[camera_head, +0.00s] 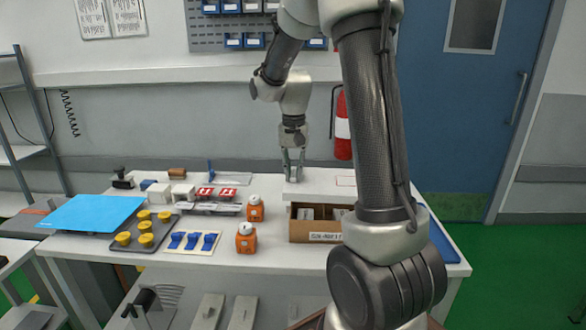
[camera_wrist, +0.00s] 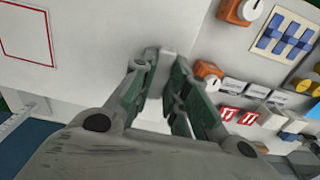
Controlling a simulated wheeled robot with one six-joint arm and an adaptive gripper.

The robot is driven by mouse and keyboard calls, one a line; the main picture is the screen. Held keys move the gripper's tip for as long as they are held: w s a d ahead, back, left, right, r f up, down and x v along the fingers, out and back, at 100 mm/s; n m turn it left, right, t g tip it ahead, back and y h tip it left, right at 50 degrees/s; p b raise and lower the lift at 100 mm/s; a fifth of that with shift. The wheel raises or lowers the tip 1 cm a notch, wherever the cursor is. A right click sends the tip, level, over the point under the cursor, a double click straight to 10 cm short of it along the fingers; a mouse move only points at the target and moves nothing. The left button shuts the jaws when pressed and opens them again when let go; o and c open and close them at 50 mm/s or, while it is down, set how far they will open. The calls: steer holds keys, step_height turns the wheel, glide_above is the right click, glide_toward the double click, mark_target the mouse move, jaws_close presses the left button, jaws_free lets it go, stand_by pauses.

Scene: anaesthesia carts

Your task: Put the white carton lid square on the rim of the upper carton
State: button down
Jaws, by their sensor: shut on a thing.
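The white carton lid (camera_head: 318,184) is a flat panel with a red outline on top, lying level over the back part of the brown carton (camera_head: 312,237). The carton's front and open inside, with grey contents, show below and in front of it. My gripper (camera_head: 293,170) points down and is shut on the lid near its left end. In the wrist view the lid (camera_wrist: 90,62) fills the upper left and my fingers (camera_wrist: 168,98) close on a pale piece at its edge. My arm hides the carton's right side. I cannot tell whether the lid touches the rim.
Left of the carton stand two orange knob blocks (camera_head: 246,240), a panel of blue switches (camera_head: 193,241) and a tray of yellow knobs (camera_head: 144,236). Red-and-white items (camera_head: 215,193) lie behind. A blue mat (camera_head: 441,242) lies at the table's right end.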

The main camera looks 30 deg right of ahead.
steer(key=shift+s+d+n, duration=0.1)
steer(key=shift+d+n, duration=0.1)
steer(key=shift+n, duration=0.1)
steer(key=shift+f, duration=0.1)
step_height(320, 180, down, 8)
steer(key=shift+f, duration=0.2)
stand_by(0.7)
steer(key=shift+f, duration=0.2)
stand_by(0.4)
steer(key=c, duration=1.3)
jaws_free()
steer(key=shift+r, duration=0.1)
step_height(320, 180, up, 12)
steer(key=shift+a+f, duration=0.1)
